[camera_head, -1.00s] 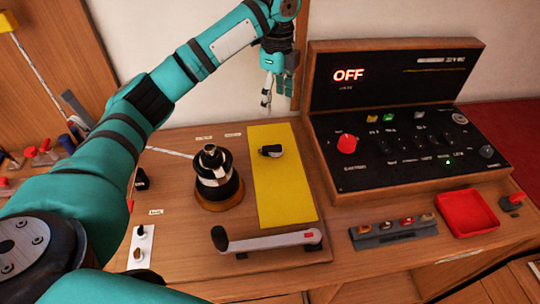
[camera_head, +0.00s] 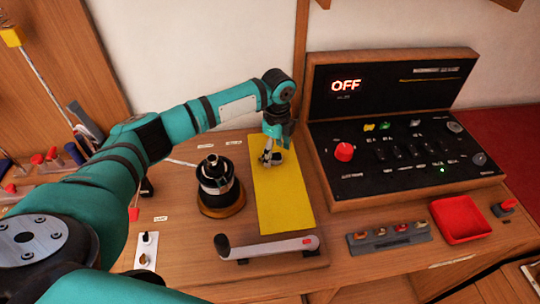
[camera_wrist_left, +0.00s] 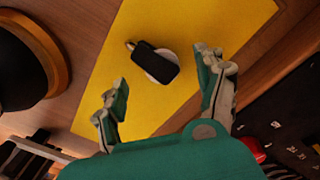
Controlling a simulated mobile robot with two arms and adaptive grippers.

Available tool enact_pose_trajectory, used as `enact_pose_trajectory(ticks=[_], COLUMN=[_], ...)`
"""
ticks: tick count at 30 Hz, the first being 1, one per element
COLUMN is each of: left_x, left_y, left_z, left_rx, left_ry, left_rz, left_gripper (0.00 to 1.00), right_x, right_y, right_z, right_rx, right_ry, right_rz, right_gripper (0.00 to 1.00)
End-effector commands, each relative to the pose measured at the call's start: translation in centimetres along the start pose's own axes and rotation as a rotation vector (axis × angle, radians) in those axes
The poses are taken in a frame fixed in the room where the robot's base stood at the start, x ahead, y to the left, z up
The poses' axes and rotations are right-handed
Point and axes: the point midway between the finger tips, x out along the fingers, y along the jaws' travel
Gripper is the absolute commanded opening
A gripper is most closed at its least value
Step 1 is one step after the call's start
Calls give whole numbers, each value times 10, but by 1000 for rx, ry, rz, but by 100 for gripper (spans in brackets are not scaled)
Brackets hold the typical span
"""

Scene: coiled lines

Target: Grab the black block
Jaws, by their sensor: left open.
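The black block (camera_wrist_left: 155,62) lies on the yellow mat (camera_wrist_left: 225,30), with a pale round part under it and a small metal tip at one end. In the head view the block is mostly hidden by my left gripper (camera_head: 268,160), which hangs over the far part of the mat. In the left wrist view my left gripper (camera_wrist_left: 160,78) is open, its two fingers apart with the block ahead between and beyond the tips. The fingers do not appear to touch it. My right gripper is out of view.
A black-and-silver coil post (camera_head: 218,185) stands left of the mat. A control panel (camera_head: 400,150) reading OFF stands to the right, with a red tray (camera_head: 460,220) in front.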

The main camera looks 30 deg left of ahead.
Motion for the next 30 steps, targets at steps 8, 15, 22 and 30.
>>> enact_pose_trajectory(ticks=[8,15,22,30], left_x=[20,20,20,20], left_y=[0,0,0,0], left_z=[0,0,0,0], left_rx=[0,0,0,0], left_ry=[0,0,0,0], left_rz=[-1,-1,-1,-1], left_gripper=[72,60,30,4], right_x=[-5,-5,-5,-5], right_y=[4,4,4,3], right_z=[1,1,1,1], right_rx=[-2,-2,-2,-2], right_ry=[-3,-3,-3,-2], right_rz=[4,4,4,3], right_gripper=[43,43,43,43])
